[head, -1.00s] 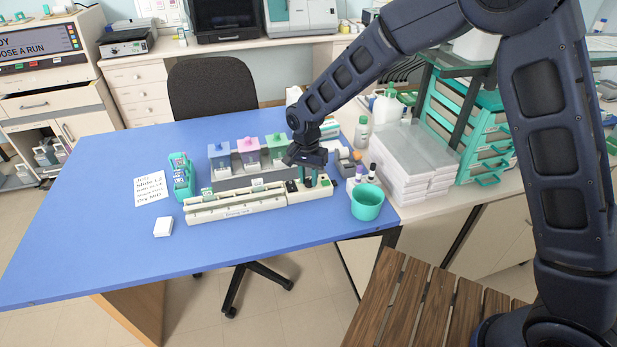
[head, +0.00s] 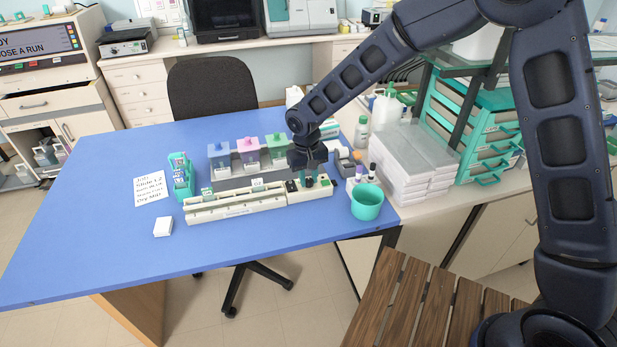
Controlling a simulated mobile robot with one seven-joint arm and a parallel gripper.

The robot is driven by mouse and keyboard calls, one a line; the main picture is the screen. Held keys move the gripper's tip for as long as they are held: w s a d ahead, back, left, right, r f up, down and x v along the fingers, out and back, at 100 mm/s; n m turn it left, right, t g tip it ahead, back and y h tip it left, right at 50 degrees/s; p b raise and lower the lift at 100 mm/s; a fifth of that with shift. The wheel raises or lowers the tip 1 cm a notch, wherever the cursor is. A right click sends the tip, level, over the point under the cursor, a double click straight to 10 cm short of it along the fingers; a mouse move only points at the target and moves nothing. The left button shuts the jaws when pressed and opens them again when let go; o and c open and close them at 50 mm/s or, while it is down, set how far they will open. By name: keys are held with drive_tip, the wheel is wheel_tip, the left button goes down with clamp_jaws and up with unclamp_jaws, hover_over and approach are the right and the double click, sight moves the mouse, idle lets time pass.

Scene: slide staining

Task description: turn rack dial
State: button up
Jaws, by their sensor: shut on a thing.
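The long cream slide rack (head: 240,206) lies across the blue table, with a few slides standing in it. Its right end carries a small control part with dark knobs and a green button (head: 325,181). My gripper (head: 309,177) reaches down from above onto this end, shut on the dark dial there. The fingertips are small and partly hidden by the wrist, so the dial's pointer and setting cannot be read.
A teal cup (head: 367,202) and small bottles stand close on the right. A teal slide holder (head: 181,178), handwritten note (head: 151,188) and white box (head: 163,226) are left. The front table is clear.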

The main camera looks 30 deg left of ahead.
sight(309, 181)
drive_tip(key=n, duration=0.5)
drive_tip(key=shift+n, duration=0.3)
drive_tip(key=n, duration=0.5)
drive_tip(key=shift+y, duration=0.3)
drive_tip(key=o, duration=1)
drive_tip(key=r, duration=1)
drive_tip(key=shift+s+d+r, duration=0.15)
drive_tip(key=shift+s+r, duration=0.05)
drive_tip(key=shift+r, duration=0.2)
